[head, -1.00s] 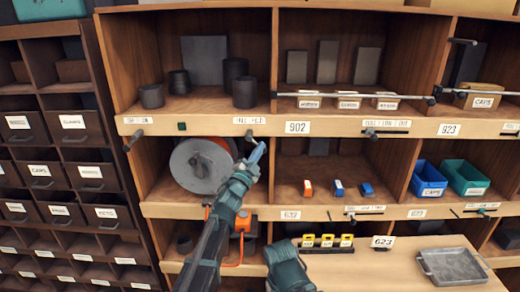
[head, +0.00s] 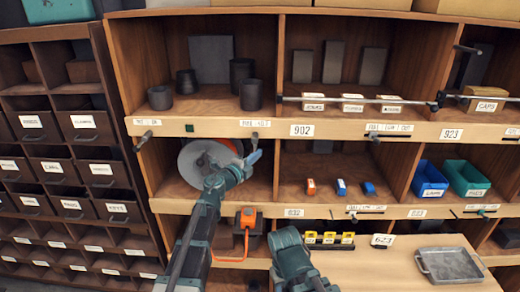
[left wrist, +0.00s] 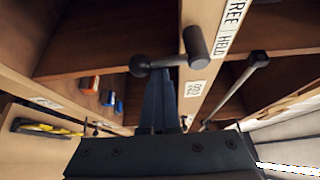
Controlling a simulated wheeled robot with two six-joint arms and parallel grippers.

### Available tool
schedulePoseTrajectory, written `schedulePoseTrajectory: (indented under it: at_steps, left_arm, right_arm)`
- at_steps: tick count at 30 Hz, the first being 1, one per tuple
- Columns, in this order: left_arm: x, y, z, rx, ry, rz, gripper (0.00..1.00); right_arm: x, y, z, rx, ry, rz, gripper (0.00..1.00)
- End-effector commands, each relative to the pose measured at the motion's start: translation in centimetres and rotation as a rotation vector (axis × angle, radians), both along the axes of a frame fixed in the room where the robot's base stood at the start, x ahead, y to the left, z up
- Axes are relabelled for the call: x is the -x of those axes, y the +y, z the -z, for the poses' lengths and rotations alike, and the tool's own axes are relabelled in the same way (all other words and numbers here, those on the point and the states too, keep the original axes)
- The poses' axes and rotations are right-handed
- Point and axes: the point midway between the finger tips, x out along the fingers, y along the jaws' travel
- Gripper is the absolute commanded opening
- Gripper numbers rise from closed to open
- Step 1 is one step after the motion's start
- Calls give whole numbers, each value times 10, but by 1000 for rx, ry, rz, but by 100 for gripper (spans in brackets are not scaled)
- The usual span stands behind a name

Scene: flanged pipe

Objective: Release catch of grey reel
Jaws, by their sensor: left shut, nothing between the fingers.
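The grey reel (head: 190,160) sits in the left middle compartment, partly hidden behind my left arm. An orange-red rim shows at its top. The catch (head: 254,140) is a small dark lever on the shelf edge below the FREE/HELD label (head: 255,123). In the left wrist view the catch (left wrist: 195,46) shows a thick cylinder and a thin bar ending in a ball. My left gripper (head: 251,159) is shut and empty, its tips just under the catch. In the left wrist view the fingers (left wrist: 160,105) overlap the bar; I cannot tell whether they touch. My right gripper's fingers do not show.
Dark cylinders (head: 242,85) stand on the shelf above. Another dark lever (head: 143,141) is at the left on the same edge. An orange device (head: 249,219) with a cable is below the reel. Small coloured blocks (head: 341,187) lie in the compartment to the right.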

Motion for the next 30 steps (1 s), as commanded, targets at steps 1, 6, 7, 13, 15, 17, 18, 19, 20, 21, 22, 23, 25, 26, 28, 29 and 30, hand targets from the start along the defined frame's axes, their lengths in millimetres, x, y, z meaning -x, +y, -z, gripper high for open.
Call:
schedulePoseTrajectory:
  at_steps: [1, 6, 7, 13, 15, 17, 18, 19, 20, 21, 22, 23, 25, 26, 28, 29, 30]
  left_arm:
    - [0, 4, -5, -48, 1, -4, 0]
    - [0, 11, -6, -208, 0, -4, 0]
    - [0, 13, -5, -232, 0, -4, 0]
    - [-1, 22, -1, -263, 0, -5, 0]
    - [-1, 25, -2, -262, -1, -5, 0]
    - [-1, 27, -3, -261, 0, -5, 0]
    - [-1, 28, -4, -261, 0, -5, 0]
    - [-1, 29, -4, -261, 0, -5, 0]
    - [-1, 30, -5, -261, 0, -5, 0]
    - [-1, 31, -5, -261, 0, -5, 0]
    - [-1, 31, -6, -261, 0, -6, 0]
    - [-1, 32, -6, -260, 0, -6, 0]
    - [-1, 34, -7, -260, 0, -7, 0]
    - [-1, 34, -7, -260, 0, -7, 0]
    - [-1, 35, -8, -259, 0, -8, 0]
    - [-1, 36, -8, -259, 0, -8, 0]
    - [-1, 36, -9, -259, -1, -8, 0]
  right_arm:
    - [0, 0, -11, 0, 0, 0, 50]
    - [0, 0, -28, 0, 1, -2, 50]
    - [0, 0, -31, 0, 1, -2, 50]
    - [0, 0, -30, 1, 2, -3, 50]
    - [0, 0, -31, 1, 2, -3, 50]
    - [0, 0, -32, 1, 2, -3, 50]
    - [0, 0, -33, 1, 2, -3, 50]
    - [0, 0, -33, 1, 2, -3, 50]
    - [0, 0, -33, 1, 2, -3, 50]
    - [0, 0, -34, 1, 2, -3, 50]
    - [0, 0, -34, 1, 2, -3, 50]
    - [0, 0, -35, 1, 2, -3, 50]
    - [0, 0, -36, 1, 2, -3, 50]
    - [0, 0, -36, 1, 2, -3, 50]
    - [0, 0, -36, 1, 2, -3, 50]
    - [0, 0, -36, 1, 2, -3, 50]
    - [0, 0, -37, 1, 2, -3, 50]
